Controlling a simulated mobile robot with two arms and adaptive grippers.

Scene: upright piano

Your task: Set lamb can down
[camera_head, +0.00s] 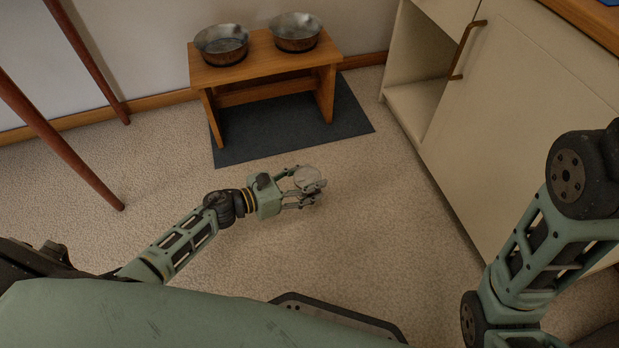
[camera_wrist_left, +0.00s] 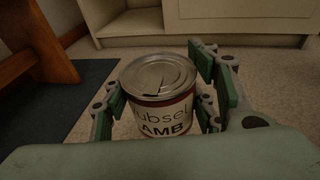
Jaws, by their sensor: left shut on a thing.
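The lamb can (camera_wrist_left: 158,95) is a metal can with a white label reading "AMB" and a silver lid. In the left wrist view it stands upright between the green finger pads of my left gripper (camera_wrist_left: 160,108). In the head view the can's round lid (camera_head: 307,177) shows between the fingers of my left gripper (camera_head: 308,188), which is shut on it. The gripper is over the carpet, in front of the dark mat. I cannot tell whether the can's base touches the floor. My right arm shows at the right, but its gripper is out of view.
A wooden stand (camera_head: 262,63) holds two metal bowls (camera_head: 222,44) (camera_head: 295,31) and stands on a dark mat (camera_head: 345,112). A cream cabinet (camera_head: 520,110) is on the right. Wooden legs (camera_head: 62,145) stand at the left. The carpet (camera_head: 390,215) around the gripper is clear.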

